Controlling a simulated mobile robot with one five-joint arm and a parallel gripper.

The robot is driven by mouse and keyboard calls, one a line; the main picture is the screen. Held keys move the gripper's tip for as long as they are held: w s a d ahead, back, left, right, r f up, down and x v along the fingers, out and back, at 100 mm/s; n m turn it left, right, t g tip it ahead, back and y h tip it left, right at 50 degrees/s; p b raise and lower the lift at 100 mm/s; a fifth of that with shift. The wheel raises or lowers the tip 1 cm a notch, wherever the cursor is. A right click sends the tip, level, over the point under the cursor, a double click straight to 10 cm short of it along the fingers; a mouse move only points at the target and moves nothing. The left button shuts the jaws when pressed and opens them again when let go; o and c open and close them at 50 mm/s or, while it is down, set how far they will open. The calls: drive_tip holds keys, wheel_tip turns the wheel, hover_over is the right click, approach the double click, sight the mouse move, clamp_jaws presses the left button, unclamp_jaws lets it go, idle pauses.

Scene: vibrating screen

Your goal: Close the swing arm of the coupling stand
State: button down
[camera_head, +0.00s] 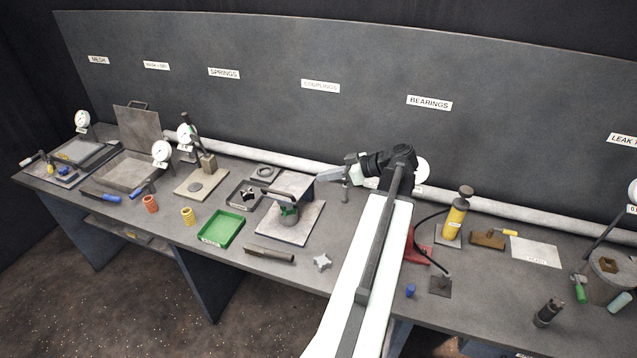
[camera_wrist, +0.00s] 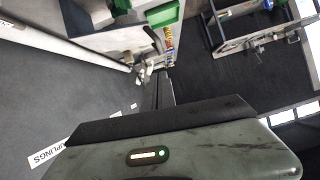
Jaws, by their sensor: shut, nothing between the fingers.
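The coupling stand (camera_head: 308,229) is a pale square base plate on the bench, left of my arm. A green round part (camera_head: 288,212) sits on it, under a grey flat raised piece (camera_head: 293,184). I cannot tell clearly which piece is the swing arm or how far it stands open. My gripper (camera_head: 322,176) is just right of the raised piece, near its level; whether they touch is unclear. In the wrist view my fingers (camera_wrist: 165,88) are together and empty.
A pale pipe (camera_head: 300,174) runs along the bench's back, below the dark panel. A dark square tray (camera_head: 244,194) and a green tray (camera_head: 221,230) lie left of the stand. A yellow pump (camera_head: 455,218) stands right.

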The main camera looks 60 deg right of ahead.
drive_tip(key=w+a+f+b, duration=0.2)
drive_tip(key=w+f+b, duration=0.4)
drive_tip(key=w+f, duration=0.1)
drive_tip(key=shift+w+a+f, duration=0.15)
drive_tip(key=shift+w+a, duration=0.2)
drive_tip(key=shift+w, duration=0.05)
drive_tip(key=f+b, duration=0.1)
drive_tip(key=b, duration=0.1)
drive_tip(key=a+f+b, duration=0.1)
drive_tip(key=f+b, duration=0.1)
drive_tip(key=a+f+b, duration=0.1)
drive_tip(key=f+b, duration=0.1)
drive_tip(key=shift+s+f, duration=0.25)
